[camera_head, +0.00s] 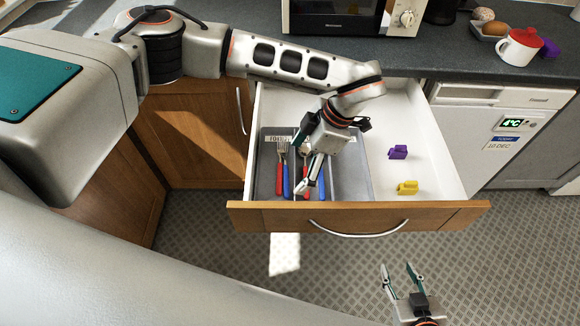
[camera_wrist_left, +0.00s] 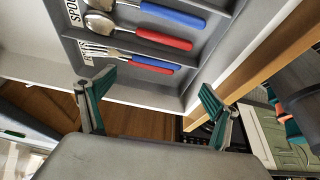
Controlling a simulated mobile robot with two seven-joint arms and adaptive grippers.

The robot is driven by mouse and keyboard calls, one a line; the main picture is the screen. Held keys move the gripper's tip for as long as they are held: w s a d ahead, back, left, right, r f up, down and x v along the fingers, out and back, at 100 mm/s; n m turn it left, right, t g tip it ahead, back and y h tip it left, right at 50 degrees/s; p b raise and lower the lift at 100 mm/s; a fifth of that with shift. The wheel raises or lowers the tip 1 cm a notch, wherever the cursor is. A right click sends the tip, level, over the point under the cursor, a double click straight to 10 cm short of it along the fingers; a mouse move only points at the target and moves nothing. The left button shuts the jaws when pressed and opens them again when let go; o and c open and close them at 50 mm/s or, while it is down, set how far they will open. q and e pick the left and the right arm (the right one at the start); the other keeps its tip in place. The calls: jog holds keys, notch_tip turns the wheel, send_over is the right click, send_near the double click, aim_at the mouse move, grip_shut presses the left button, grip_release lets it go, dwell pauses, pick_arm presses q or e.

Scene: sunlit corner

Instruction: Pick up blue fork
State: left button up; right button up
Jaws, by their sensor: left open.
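The blue fork (camera_head: 286,182) lies in the left cutlery compartment of the open drawer, beside a red-handled fork (camera_head: 279,182). My left gripper (camera_head: 298,166) is open and empty, over the cutlery tray. In the wrist view its fingertips (camera_wrist_left: 156,85) are spread to either side, near the fork compartment, apart from the fork. My right gripper (camera_head: 398,268) is open and empty, in front of the drawer at the lower right.
The grey cutlery tray (camera_head: 361,178) also holds spoons with red and blue handles (camera_wrist_left: 163,38). A purple clip (camera_head: 398,152) and a yellow clip (camera_head: 407,187) lie in the drawer's right part. The wooden drawer front (camera_head: 450,216) stands out over the floor.

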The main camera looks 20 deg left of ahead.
aim_at(286, 180)
pick_arm(q)
jog(key=x, duration=0.4)
jog(key=p+x, duration=0.1)
jog(key=x, duration=0.2)
jog(key=shift+w+a, duration=0.1)
jog(key=shift+w, duration=0.25)
jog(key=c, duration=1.2)
